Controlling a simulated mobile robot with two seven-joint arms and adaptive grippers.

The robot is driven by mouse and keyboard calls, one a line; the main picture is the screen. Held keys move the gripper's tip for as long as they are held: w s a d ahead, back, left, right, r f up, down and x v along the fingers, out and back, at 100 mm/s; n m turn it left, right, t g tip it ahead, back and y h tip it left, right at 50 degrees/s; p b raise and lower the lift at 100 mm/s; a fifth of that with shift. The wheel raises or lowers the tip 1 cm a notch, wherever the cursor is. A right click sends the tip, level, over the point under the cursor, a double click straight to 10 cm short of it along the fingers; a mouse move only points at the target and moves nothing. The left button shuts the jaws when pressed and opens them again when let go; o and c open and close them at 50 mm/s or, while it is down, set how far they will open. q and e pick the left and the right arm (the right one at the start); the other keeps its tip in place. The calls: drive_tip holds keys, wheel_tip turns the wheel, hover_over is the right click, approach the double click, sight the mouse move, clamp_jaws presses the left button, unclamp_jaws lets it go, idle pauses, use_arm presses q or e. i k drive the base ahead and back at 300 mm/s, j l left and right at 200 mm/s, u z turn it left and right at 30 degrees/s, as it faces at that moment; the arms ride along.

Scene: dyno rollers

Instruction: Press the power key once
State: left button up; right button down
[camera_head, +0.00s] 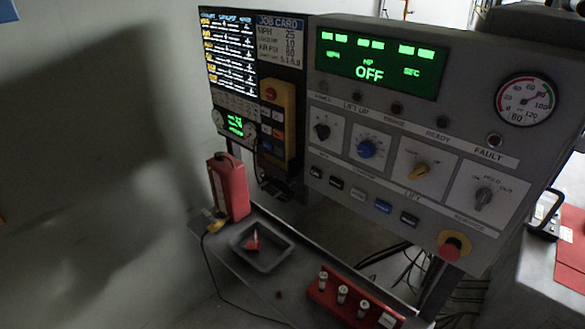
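A grey control panel (465,75) fills the right half of the view. Its green display (375,63) reads "MPH", "HP", "SEC" and "OFF". A row of several small keys runs along its lower part: a dark key (337,183), a grey key (358,194), a blue key (383,207) and a black key (409,218). The labels on these keys are too small to read, so I cannot tell which one is the power key. Neither of my grippers is in view.
Knobs, including a blue knob (367,148), sit above the keys. A red stop button (453,246) juts out at lower right, and a gauge (525,100) at upper right. A yellow pendant (278,120) hangs left.

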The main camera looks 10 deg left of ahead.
sight(316, 172)
drive_tip(key=i+j, duration=0.1)
drive_tip(key=j, duration=0.5)
drive_tip(key=i+j, duration=0.1)
drive_tip(key=j, duration=0.5)
